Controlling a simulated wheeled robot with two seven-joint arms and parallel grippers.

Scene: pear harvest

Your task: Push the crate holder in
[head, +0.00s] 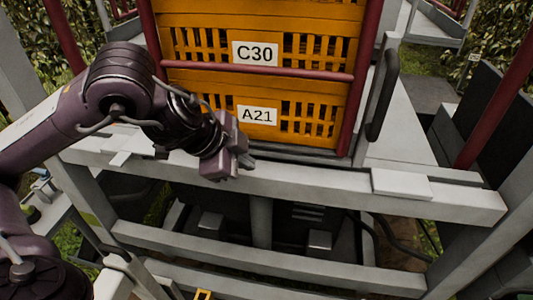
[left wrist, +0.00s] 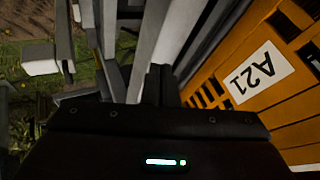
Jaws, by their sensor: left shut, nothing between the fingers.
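The crate holder is a dark red tube frame (head: 300,74) on a grey base, with a crossbar in front of the crates. It holds stacked orange crates, the upper one labelled C30 (head: 205,45) and the lower one labelled A21 (head: 210,105). My left gripper (head: 246,162) is shut and empty at the front grey beam, just below and in front of the A21 crate. In the left wrist view the shut fingers (left wrist: 160,84) point along grey beams, with the A21 crate (left wrist: 215,68) at the right. Whether the fingers touch the beam or holder cannot be told. My right gripper is out of view.
A black handle (head: 382,95) stands right of the holder. A grey front beam (head: 430,197) runs below the crates, with a lower beam (head: 270,258) and dark machinery beneath. Grass and foliage show around the frame.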

